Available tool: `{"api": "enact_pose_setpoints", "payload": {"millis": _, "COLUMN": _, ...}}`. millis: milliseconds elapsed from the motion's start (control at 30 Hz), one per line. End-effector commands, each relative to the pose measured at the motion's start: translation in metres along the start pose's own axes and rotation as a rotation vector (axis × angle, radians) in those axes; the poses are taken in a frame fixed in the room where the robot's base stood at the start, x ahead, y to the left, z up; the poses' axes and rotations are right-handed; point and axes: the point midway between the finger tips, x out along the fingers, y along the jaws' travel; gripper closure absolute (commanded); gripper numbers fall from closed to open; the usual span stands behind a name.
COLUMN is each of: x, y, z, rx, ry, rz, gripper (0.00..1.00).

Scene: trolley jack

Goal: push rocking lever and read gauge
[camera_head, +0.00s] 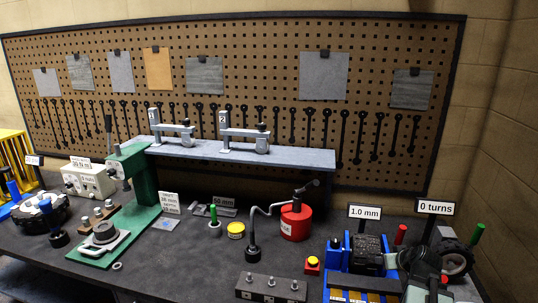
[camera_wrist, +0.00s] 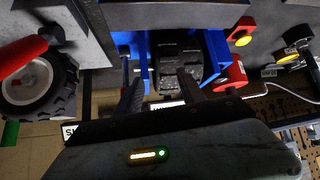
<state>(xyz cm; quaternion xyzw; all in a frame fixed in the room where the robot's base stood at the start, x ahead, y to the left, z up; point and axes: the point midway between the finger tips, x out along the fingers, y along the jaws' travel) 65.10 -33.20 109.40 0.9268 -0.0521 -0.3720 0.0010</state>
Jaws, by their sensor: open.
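My gripper (camera_head: 408,266) is at the lower right in the head view, over the front of a blue vise-like fixture (camera_head: 334,270) and left of a black wheel (camera_head: 457,262). In the wrist view my gripper (camera_wrist: 160,80) has its two dark fingers apart with nothing between them. A ribbed black block (camera_wrist: 180,62) sits in the blue fixture just beyond the fingertips. A red handle (camera_wrist: 22,53) lies by the wheel (camera_wrist: 40,85). Signs read "1.0 mm" (camera_head: 364,212) and "0 turns" (camera_head: 436,207). I cannot tell which part is the rocking lever or whether a sign is the gauge.
A green press (camera_head: 128,205) is at the left. A raised grey shelf (camera_head: 290,154) and a pegboard (camera_head: 270,85) bound the back.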

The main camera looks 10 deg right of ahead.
Motion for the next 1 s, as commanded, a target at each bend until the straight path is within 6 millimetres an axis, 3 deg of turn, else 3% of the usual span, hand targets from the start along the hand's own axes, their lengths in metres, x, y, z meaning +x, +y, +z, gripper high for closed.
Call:
{"api": "enact_pose_setpoints", "payload": {"millis": 33, "x": 0.010, "y": -0.043, "z": 0.002, "rx": -0.012, "ry": -0.058, "rz": -0.056, "gripper": 0.53}}
{"api": "enact_pose_setpoints", "payload": {"millis": 100, "x": 0.019, "y": -0.105, "z": 0.013, "rx": -0.018, "ry": -0.170, "rz": -0.122, "gripper": 0.53}}
{"api": "enact_pose_setpoints", "payload": {"millis": 200, "x": 0.021, "y": -0.182, "z": 0.035, "rx": -0.030, "ry": -0.337, "rz": -0.174, "gripper": 0.53}}
{"api": "enact_pose_setpoints", "payload": {"millis": 300, "x": 0.013, "y": -0.243, "z": 0.058, "rx": -0.044, "ry": -0.489, "rz": -0.177, "gripper": 0.53}}
{"api": "enact_pose_setpoints", "payload": {"millis": 433, "x": -0.004, "y": -0.298, "z": 0.084, "rx": -0.063, "ry": -0.643, "rz": -0.135, "gripper": 0.53}}
{"api": "enact_pose_setpoints", "payload": {"millis": 567, "x": -0.020, "y": -0.333, "z": 0.107, "rx": -0.078, "ry": -0.748, "rz": -0.073, "gripper": 0.53}}
{"api": "enact_pose_setpoints", "payload": {"millis": 600, "x": -0.011, "y": -0.328, "z": 0.124, "rx": -0.072, "ry": -0.760, "rz": -0.074, "gripper": 0.53}}
{"api": "enact_pose_setpoints", "payload": {"millis": 667, "x": -0.009, "y": -0.328, "z": 0.136, "rx": -0.074, "ry": -0.778, "rz": -0.075, "gripper": 0.53}}
{"api": "enact_pose_setpoints", "payload": {"millis": 867, "x": -0.011, "y": -0.328, "z": 0.148, "rx": -0.076, "ry": -0.808, "rz": -0.077, "gripper": 0.53}}
{"api": "enact_pose_setpoints", "payload": {"millis": 1000, "x": -0.012, "y": -0.328, "z": 0.147, "rx": -0.076, "ry": -0.808, "rz": -0.078, "gripper": 0.89}}
